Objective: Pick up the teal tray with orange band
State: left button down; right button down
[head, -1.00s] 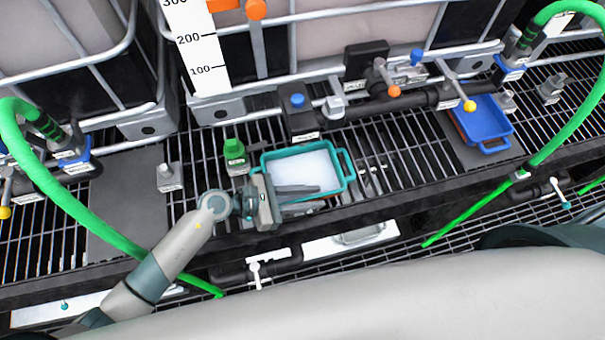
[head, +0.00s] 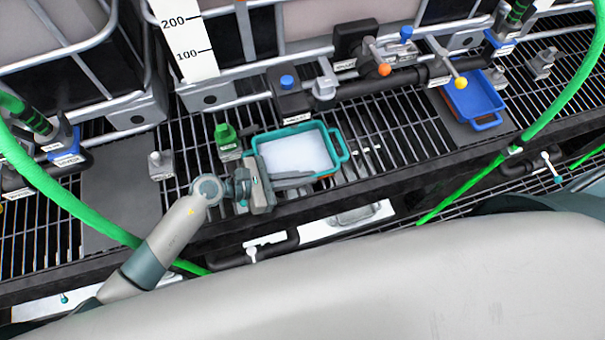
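The teal tray (head: 338,143) stands on the black grating near its front edge and holds something white (head: 295,152). A handle sticks out at its right end, and a little orange shows at its front right corner. My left gripper (head: 295,180) is at the tray's front left corner, its fingers pointing right along the front side. The fingers and gripper body hide the front left of the tray and most of its band. I cannot tell whether the fingers are apart or closed, or touch the tray. My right gripper is out of view.
A green-capped fitting (head: 227,140) stands just left of the tray. A blue-capped black block (head: 290,98) and a black pipe are behind it. A blue tray (head: 475,102) stands at the right. Green hoses (head: 85,215) hang at both sides. Open grating lies right of the teal tray.

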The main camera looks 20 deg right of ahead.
pick_arm(q)
jog(key=shift+r, duration=0.5)
notch_tip(320, 180, up, 3)
jog(key=shift+f+b, duration=0.2)
jog(key=shift+b, duration=0.1)
jog(key=s+d+r, duration=0.6)
jog(key=s+d, duration=0.1)
jog(key=s, duration=0.2)
jog(key=shift+d+r+b, duration=0.2)
jog(key=shift+r+b, duration=0.1)
jog(key=shift+r, duration=0.05)
dwell(1.4)
